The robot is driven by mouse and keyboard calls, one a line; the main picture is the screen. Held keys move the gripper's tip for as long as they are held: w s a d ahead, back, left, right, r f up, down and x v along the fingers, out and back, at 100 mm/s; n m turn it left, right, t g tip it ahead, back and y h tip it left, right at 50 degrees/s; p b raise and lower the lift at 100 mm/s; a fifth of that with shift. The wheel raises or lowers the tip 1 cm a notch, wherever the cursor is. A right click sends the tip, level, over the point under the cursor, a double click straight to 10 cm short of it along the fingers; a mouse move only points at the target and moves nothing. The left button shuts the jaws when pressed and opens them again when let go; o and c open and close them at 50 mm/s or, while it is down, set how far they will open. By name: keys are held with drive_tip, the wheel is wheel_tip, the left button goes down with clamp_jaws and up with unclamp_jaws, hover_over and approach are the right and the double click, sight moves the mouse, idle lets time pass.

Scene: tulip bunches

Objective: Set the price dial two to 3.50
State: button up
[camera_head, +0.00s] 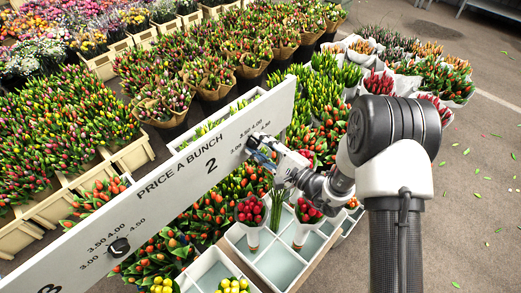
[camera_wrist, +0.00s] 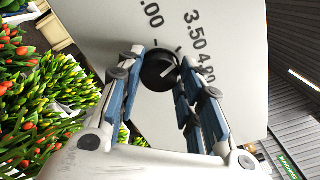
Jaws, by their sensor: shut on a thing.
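Price dial two is a round black knob on the white price board (camera_head: 75,243), right of the printed "2". My gripper (camera_head: 258,148) hides it in the head view. In the wrist view the dial (camera_wrist: 155,70) sits between the two blue-padded fingers of my gripper (camera_wrist: 162,62), which is shut on it. A pale line shows on the dial face, pointing up and right in that picture, roughly toward the 3.50 side. The labels 3.50 and 4.00 show beside it, and a label ending in .00 is above. The exact setting is hard to tell.
Another black dial (camera_head: 119,246) with its own price marks is lower left on the board. Tulip bunches fill crates behind and below the board. A white divided crate (camera_head: 279,262) with a few bunches stands below my arm. Bare pavement lies to the right.

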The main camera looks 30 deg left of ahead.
drive_tip(key=shift+n+b, duration=0.3)
drive_tip(key=shift+n, duration=0.2)
drive_tip(key=o, duration=1.1)
drive_tip(key=shift+c, duration=0.2)
drive_tip(key=v, duration=1.2)
drive_tip(key=shift+r, duration=0.15)
